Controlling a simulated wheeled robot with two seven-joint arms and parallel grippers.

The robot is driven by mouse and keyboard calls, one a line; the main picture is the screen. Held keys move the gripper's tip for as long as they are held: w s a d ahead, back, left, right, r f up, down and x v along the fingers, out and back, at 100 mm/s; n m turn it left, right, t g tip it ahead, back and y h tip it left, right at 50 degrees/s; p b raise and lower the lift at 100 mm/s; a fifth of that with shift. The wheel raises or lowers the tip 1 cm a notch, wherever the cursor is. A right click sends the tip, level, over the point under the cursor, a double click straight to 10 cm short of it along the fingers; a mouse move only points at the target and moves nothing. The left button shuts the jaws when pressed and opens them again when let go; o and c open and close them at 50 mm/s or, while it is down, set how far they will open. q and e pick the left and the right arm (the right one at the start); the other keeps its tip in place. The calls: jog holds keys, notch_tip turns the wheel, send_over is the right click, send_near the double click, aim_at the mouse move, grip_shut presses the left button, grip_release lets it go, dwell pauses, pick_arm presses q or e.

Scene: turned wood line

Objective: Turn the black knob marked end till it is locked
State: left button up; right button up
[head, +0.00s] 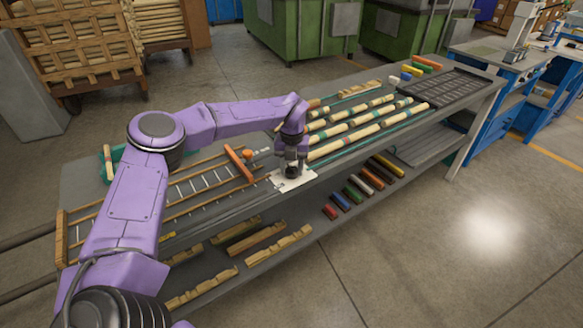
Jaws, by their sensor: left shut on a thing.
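A black knob (292,172) sits on a pale plate (284,185) at the front edge of the workbench, near the middle of the view. My left gripper (291,164) points down over the plate and is shut on the knob. The fingers hide much of the knob, and no marking on it can be read. Whether it is locked cannot be told. My right gripper is not in view.
A wooden frame with metal rungs (205,182) and an orange end bar (238,163) lies left of the plate. Turned wooden rods (349,144) lie to the right, near a dark tray (458,88). A lower shelf holds coloured blocks (358,190) and wooden pieces.

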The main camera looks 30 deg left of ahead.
aim_at(292, 167)
pick_arm(q)
jog(key=m, duration=0.4)
jog(key=shift+m, duration=0.3)
jog(key=shift+m+p, duration=0.45)
jog(key=shift+m, duration=1.55)
jog(key=o, duration=1.1)
jog(key=shift+c, duration=0.2)
jog(key=shift+r, duration=0.1)
jog(key=shift+r, duration=0.35)
notch_tip(292, 167, up, 10)
jog(key=b, duration=0.1)
jog(key=shift+f, duration=0.15)
